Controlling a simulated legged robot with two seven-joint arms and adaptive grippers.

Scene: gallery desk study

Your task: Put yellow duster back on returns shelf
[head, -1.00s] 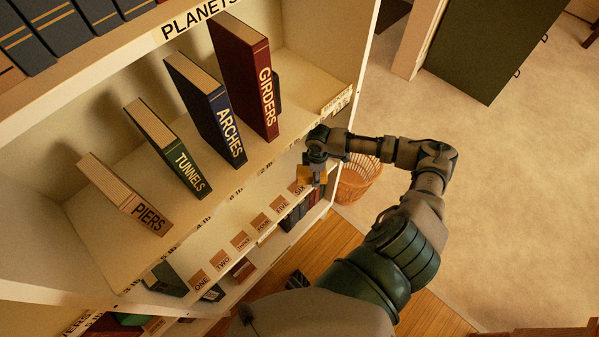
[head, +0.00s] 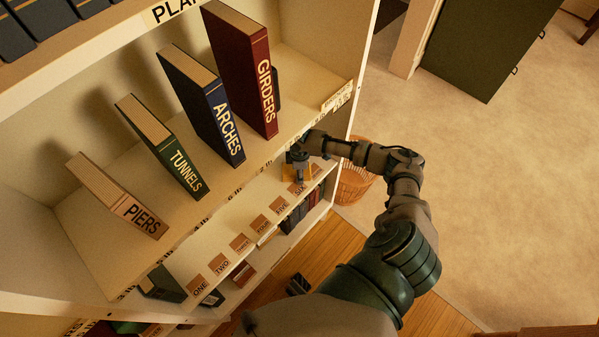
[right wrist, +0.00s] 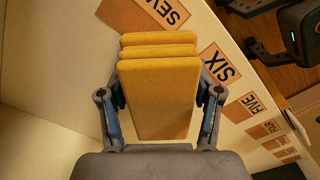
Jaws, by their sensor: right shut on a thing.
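The yellow duster (right wrist: 158,95) is a thick block with stacked layers, held between the two fingers of my right gripper (right wrist: 160,100). In the right wrist view it is over a cream shelf board (right wrist: 50,100), beside the SIX label (right wrist: 218,66) and the SEVEN label (right wrist: 150,14). I cannot tell whether it touches the board. In the head view my right gripper (head: 299,176) is at the right end of the numbered shelf, below the book shelf, and mostly hides the duster (head: 286,172). My left gripper is not in view.
Upright books PIERS (head: 120,195), TUNNELS (head: 165,148), ARCHES (head: 203,105) and GIRDERS (head: 243,70) stand on the shelf above. A wicker basket (head: 356,184) stands on the floor right of the bookcase. Dark books (head: 296,216) sit on the shelf below.

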